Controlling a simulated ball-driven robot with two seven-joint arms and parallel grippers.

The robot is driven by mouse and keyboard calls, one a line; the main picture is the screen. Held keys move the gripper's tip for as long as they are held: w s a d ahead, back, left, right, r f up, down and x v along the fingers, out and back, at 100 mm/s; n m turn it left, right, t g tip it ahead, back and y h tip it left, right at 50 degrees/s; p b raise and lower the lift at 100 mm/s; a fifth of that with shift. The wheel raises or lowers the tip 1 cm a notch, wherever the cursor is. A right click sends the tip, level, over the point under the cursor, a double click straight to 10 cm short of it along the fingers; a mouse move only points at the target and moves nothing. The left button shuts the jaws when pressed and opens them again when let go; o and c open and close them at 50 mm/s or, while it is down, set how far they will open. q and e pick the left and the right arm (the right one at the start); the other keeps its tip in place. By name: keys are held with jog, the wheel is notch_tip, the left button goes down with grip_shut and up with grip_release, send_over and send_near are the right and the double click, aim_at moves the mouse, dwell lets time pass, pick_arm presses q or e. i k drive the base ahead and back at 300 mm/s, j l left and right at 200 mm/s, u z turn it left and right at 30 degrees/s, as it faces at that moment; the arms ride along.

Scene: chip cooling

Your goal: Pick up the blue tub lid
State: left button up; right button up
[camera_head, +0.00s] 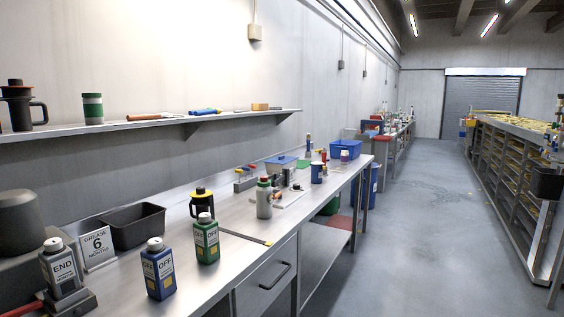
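A small pale tub (279,168) stands toward the far part of the long steel workbench (232,207). A flat blue lid (281,160) appears to lie on top of it. The tub is small in the picture, and I cannot tell how firmly the lid sits. A larger blue bin (345,149) stands farther along the same bench, to the right, and no lid shows on it. Neither of my grippers is in view.
Blue (158,272) and green (207,241) bottles, a black tray (134,226) and a grey bottle (264,200) stand nearer on the bench. A wall shelf (150,124) hangs above. Open floor (425,230) lies right of the bench, before a rack (510,180).

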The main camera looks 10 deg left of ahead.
aim_at(281, 158)
jog(key=i+l+z, duration=0.3)
jog(key=i, duration=0.4)
jog(key=i+l+z, duration=0.3)
jog(key=i, duration=0.4)
jog(key=i+z, duration=0.3)
jog(key=i, duration=0.45)
jog(key=i+u, duration=0.1)
jog(key=i, duration=0.65)
jog(key=i+l, duration=0.15)
jog(key=i, duration=0.6)
jog(key=i+l+u, duration=0.15)
jog(key=i, duration=0.6)
